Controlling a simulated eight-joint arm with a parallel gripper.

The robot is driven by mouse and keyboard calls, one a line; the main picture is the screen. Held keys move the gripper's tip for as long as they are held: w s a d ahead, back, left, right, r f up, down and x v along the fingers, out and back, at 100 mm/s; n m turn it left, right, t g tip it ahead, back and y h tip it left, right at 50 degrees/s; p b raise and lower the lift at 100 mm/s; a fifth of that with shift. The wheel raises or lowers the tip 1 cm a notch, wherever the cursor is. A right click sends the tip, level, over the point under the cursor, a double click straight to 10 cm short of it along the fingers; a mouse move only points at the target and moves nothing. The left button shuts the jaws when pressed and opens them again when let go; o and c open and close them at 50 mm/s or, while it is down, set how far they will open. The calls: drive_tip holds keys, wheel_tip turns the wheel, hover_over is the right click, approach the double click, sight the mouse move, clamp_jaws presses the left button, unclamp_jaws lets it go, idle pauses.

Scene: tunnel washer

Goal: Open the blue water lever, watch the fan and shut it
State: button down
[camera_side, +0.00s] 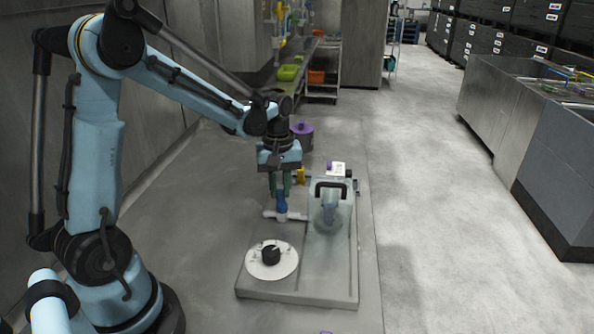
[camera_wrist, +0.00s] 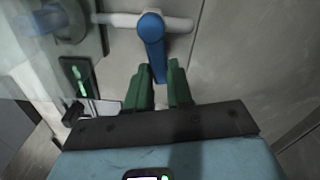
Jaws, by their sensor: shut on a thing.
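The blue water lever (camera_side: 281,204) stands on a white pipe (camera_side: 268,214) on the grey base plate. In the wrist view the lever (camera_wrist: 152,45) runs from the pipe (camera_wrist: 178,24) down to my green fingers. My gripper (camera_side: 281,186) is shut on the lever's end; its fingers also show in the wrist view (camera_wrist: 158,88). A clear housing (camera_side: 318,230) with a black handle (camera_side: 331,184) is to the right of the lever. A pale blue shape shows inside it; I cannot tell if it is the fan or whether it turns.
A white disc (camera_side: 285,267) with a black knob (camera_side: 270,254) is at the plate's front left. A purple-topped container (camera_side: 302,133) and a white label card (camera_side: 337,168) are behind. The floor (camera_side: 430,240) on the right is clear.

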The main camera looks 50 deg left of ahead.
drive_tip(key=shift+w+d+m, duration=0.2)
drive_tip(key=shift+w+m, duration=0.1)
drive_tip(key=shift+m, duration=0.45)
drive_tip(key=shift+w+d+m, duration=0.2)
drive_tip(key=shift+w+m, duration=0.05)
drive_tip(key=shift+m, duration=0.5)
drive_tip(key=c, duration=1)
unclamp_jaws()
drive_tip(key=shift+r, duration=0.1)
wheel_tip(320, 180, up, 12)
drive_tip(key=shift+d, duration=0.1)
drive_tip(key=s+d+f+m+t, duration=0.3)
drive_tip(key=s+d+m+t, duration=0.4)
drive_tip(key=s+d+m, duration=0.2)
drive_tip(key=shift+s+d+f, duration=0.2)
drive_tip(key=shift+d+f, duration=0.2)
drive_tip(key=shift+d, duration=0.35)
